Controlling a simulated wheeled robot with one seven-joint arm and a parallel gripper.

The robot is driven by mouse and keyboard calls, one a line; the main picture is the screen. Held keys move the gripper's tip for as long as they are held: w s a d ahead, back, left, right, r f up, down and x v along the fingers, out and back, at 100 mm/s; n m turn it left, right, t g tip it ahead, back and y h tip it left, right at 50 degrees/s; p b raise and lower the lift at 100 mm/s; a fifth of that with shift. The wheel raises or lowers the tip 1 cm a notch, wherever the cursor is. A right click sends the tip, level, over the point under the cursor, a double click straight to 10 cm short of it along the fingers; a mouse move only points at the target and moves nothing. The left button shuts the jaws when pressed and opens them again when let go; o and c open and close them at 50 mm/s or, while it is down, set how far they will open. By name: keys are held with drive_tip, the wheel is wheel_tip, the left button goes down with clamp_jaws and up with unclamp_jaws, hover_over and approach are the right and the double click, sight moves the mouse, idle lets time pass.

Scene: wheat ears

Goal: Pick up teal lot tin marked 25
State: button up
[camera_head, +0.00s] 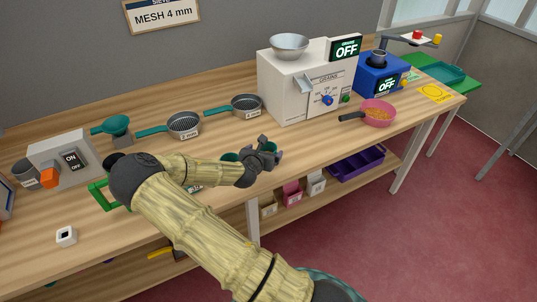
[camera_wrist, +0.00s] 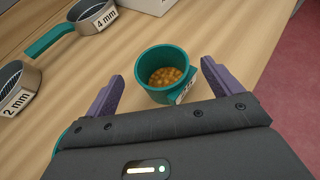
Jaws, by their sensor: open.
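A teal tin (camera_wrist: 157,94) holding yellow-brown grains stands upright on the wooden bench between my gripper's fingers in the wrist view. My gripper (camera_wrist: 150,90) is open, one purple finger on each side of the tin, with a gap on the left. Another teal piece (camera_head: 231,156) shows behind my arm.
Sieves marked 2 mm (camera_head: 184,124) and 4 mm (camera_head: 246,105) lie behind my gripper. The grain machine (camera_head: 290,85), blue device (camera_head: 380,78) and pink pan (camera_head: 379,113) stand to the right. Bare bench (camera_head: 320,135) lies right of the gripper.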

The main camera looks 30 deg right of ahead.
sight(270, 145)
idle(0.3)
drive_tip(key=shift+p+x, duration=1)
drive_tip(key=shift+x, duration=1.6)
drive_tip(key=shift+d+r, duration=0.1)
drive_tip(key=shift+r, duration=0.05)
drive_tip(key=c, duration=1.1)
drive_tip(key=shift+r, duration=0.1)
wheel_tip(270, 145, up, 10)
drive_tip(key=b, duration=0.2)
